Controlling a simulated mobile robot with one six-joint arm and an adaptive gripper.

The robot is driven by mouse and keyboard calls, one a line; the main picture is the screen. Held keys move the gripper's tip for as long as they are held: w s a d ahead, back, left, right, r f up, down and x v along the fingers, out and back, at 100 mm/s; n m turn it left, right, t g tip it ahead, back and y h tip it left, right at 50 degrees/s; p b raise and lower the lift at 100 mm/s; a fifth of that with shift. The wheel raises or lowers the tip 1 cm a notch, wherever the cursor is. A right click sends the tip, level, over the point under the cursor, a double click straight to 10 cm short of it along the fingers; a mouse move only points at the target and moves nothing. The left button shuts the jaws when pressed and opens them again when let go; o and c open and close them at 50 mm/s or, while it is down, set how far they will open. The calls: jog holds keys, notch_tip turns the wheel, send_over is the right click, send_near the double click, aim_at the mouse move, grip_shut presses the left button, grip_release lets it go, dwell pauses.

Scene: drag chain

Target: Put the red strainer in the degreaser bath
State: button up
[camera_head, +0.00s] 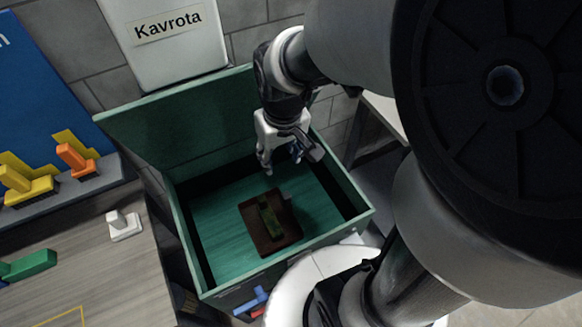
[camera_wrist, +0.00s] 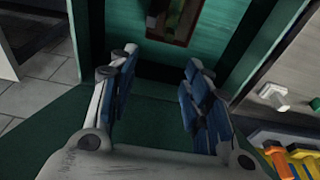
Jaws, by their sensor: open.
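The degreaser bath (camera_head: 290,255) is an open green box with green liquid or a green floor inside. A dark red-brown rectangular piece (camera_head: 258,240) lies in it, with a greenish strip along its middle; it appears to be the red strainer. It also shows at the top edge of the wrist view (camera_wrist: 182,37), partly cut off. My gripper (camera_head: 281,160) is over the back part of the bath, above and behind this piece. In the wrist view my gripper (camera_wrist: 160,58) has its blue-padded fingers spread apart with nothing between them.
The bath's green lid (camera_head: 180,125) stands raised at the back. A bench (camera_head: 105,265) at the left holds a white block (camera_head: 123,225), a green block (camera_head: 30,264), and yellow and orange pieces. Blue and red items (camera_head: 252,302) show below the bath's front.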

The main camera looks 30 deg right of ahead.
jog(key=s+a+r+t, duration=0.2)
jog(key=s+a+r, duration=0.1)
jog(key=s+r, duration=0.7)
jog(key=shift+s+r+t, duration=0.2)
jog(key=shift+s+t, duration=0.1)
jog(key=shift+s, duration=0.85)
notch_tip(320, 180, down, 2)
jog(key=shift+f+b, duration=0.1)
jog(key=shift+b, duration=0.95)
jog(key=shift+c, duration=0.2)
